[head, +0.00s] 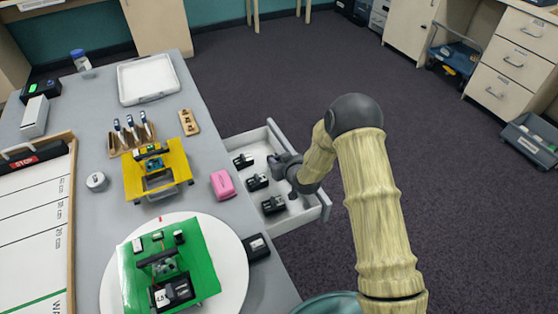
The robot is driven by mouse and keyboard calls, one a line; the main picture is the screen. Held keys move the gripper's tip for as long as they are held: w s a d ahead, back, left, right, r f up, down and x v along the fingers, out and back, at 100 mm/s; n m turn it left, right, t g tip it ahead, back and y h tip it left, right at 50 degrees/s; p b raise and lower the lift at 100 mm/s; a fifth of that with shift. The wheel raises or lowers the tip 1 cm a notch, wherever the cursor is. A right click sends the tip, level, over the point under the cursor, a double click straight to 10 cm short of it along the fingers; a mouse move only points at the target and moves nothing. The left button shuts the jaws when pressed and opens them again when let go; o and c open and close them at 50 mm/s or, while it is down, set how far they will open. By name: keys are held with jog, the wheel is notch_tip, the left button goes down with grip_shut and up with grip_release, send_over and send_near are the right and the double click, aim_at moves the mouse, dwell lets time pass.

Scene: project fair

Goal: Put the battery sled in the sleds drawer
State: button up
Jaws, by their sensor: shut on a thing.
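The sleds drawer (318,207) is a pale drawer pulled out from the right side of the grey table. Several dark sleds with green and white parts show in or over it: one at the back (243,160), one in the middle (256,182) and one nearer the front (272,204). My gripper (285,180) is low over the right part of the drawer, inside its walls as seen from here. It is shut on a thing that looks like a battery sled. The hand hides most of the grip, so I cannot tell which sled it holds or whether that touches the drawer floor.
A green vehicle (202,262) stands on a white turntable (233,262), with a black block (257,247) beside it. A yellow vehicle (176,165) and a pink block (223,185) are on the grey table (88,127). The floor (262,80) beyond the drawer is clear.

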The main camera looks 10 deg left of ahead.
jog(key=shift+f+b, duration=0.3)
jog(key=shift+f, duration=0.05)
jog(key=shift+s+f, duration=0.15)
jog(key=shift+f, duration=0.1)
jog(key=o, duration=0.9)
jog(key=shift+f, duration=0.1)
jog(key=shift+o, duration=0.6)
jog(key=shift+s+d+f, duration=0.1)
jog(key=shift+r+p, duration=0.55)
jog(key=shift+r, duration=0.15)
jog(key=v, duration=1.1)
jog(key=shift+d+r, duration=0.2)
jog(key=shift+r, duration=0.2)
